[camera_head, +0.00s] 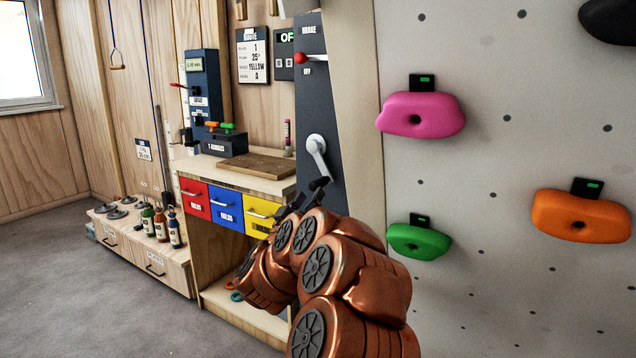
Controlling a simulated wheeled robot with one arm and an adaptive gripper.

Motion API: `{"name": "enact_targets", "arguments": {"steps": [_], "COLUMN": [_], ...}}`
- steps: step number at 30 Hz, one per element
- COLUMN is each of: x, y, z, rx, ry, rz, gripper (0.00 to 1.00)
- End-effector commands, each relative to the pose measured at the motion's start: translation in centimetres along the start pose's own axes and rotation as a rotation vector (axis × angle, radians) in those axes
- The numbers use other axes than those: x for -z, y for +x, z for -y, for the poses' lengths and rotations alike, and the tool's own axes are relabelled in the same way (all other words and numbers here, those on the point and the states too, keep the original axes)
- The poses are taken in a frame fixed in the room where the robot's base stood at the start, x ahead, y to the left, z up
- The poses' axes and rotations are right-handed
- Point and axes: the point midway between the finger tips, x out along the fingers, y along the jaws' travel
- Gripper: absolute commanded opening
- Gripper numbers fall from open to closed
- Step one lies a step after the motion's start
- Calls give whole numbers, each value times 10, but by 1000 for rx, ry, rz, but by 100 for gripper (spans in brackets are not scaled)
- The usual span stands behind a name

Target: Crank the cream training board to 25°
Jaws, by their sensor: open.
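The cream training board (480,150) fills the right side and carries pink, green and orange holds. Left of it stands a dark grey panel (338,110). A silver crank (317,145) is on this panel, its arm hanging down to a black handle (319,185). Above it is a red-knobbed brake lever (300,58), with "BRAKE" printed above and "OFF" below. My gripper (290,206) is open, just below and left of the crank handle; its fingers are small and partly hidden by my copper arm. I cannot tell whether it touches the handle. The board's angle reading is not visible.
A wooden bench (240,173) with red, blue and yellow drawers stands left of the panel. A wall sign (253,55) shows 25° and YELLOW. A low cabinet (140,250) with bottles is farther left. The grey floor (60,290) at left is clear.

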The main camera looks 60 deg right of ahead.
Motion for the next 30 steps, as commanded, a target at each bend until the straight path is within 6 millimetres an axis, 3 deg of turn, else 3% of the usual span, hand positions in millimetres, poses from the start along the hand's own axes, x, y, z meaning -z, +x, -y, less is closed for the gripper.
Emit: {"name": "enact_targets", "arguments": {"steps": [15, 26, 30], "x": [-1, -1, 0], "y": [58, 64, 64], "z": [1, 2, 1], "rx": [1, 5, 5], "ry": [0, -1, 0], "rz": [0, 1, 1], "gripper": [55, 55, 43]}}
